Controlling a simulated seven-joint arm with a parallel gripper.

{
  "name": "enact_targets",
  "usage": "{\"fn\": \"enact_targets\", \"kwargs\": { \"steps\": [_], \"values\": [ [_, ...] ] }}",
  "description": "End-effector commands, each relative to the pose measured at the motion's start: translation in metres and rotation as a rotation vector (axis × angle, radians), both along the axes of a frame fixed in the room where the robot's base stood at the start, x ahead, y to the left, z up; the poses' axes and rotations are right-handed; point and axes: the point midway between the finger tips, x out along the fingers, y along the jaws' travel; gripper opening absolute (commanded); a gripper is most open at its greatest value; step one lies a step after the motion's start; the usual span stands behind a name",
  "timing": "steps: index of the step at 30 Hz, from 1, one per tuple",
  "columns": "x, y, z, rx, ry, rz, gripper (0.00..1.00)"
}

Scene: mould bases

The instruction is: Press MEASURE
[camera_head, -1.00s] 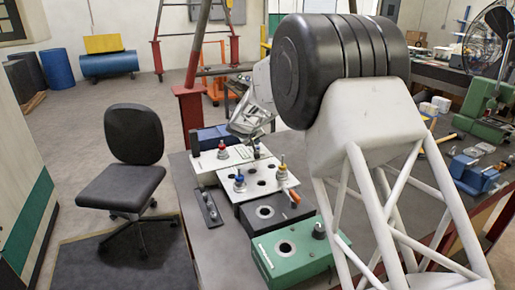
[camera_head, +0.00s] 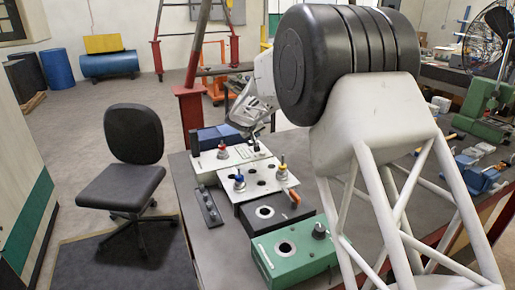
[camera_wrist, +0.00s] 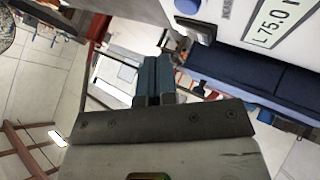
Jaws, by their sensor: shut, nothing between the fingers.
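The white box (camera_head: 205,166) stands at the far end of the row of bases in the head view. In the wrist view the white box (camera_wrist: 285,52) shows a display reading "L 75.0", partly cut off by the frame. A round blue button (camera_wrist: 187,6) sits on it at the top edge, beside small dark lettering that looks like MEASURE. My gripper (camera_head: 251,137) is over the back right part of the white box in the head view. In the wrist view my gripper (camera_wrist: 155,65) is shut and empty, its fingertips apart from the button, which lies up and to the right.
A dark blue case (camera_head: 212,136) lies behind the white box. A red-topped plug (camera_head: 222,150) stands on the box. Nearer are a white base (camera_head: 256,200) with blue- and yellow-topped plugs, a black base (camera_head: 270,212) and a green base (camera_head: 285,262).

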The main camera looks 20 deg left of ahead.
Motion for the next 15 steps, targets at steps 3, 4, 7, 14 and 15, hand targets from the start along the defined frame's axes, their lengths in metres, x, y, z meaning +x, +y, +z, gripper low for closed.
{"fn": "enact_targets", "kwargs": {
  "steps": [3,4,7,14,15],
  "values": [
    [0.000,0.000,0.009,0.000,0.000,0.000,0.00],
    [0.000,0.000,0.011,0.001,0.000,-0.001,0.00],
    [0.000,0.000,0.017,0.000,-0.001,-0.001,0.00],
    [0.000,0.000,0.024,-0.001,0.001,0.000,0.00],
    [0.000,0.000,0.024,-0.001,0.001,0.000,0.00]
  ]
}}
